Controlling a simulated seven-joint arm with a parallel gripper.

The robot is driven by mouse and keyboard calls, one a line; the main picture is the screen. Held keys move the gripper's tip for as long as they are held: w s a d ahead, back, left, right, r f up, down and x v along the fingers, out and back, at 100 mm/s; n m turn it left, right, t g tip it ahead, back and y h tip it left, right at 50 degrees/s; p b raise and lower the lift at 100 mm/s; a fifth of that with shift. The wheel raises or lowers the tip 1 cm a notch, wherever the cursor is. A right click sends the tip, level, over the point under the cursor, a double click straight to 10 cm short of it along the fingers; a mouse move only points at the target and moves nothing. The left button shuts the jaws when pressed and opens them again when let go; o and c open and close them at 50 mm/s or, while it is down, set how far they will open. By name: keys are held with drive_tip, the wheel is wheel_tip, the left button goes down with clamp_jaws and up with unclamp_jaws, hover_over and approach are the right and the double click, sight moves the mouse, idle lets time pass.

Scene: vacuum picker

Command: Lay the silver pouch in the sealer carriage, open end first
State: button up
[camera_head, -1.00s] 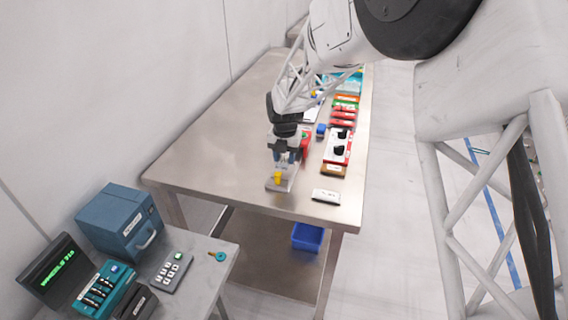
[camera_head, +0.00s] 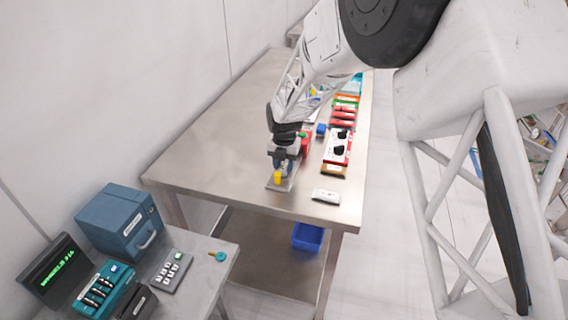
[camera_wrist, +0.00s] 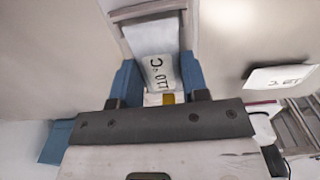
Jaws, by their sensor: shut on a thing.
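My gripper (camera_head: 284,170) is low over the near end of the steel table. The wrist view shows its blue fingers (camera_wrist: 158,82) on both sides of the pale silver pouch (camera_wrist: 152,42), shut on it. The pouch carries a printed label and points away from my gripper. Its far end reaches a grey metal frame (camera_wrist: 146,12), which appears to be the sealer carriage.
A white labelled piece (camera_head: 326,196) lies right of the carriage. A red and white control box (camera_head: 337,148) stands behind it. A blue bin (camera_head: 307,237) sits below the table. The table's left side is clear. A blue box (camera_head: 118,222) stands on the side bench.

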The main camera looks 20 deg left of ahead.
sight(284, 165)
drive_tip(key=shift+f, duration=0.1)
drive_tip(key=o, duration=0.9)
wheel_tip(284, 165, up, 12)
idle(0.4)
idle(0.7)
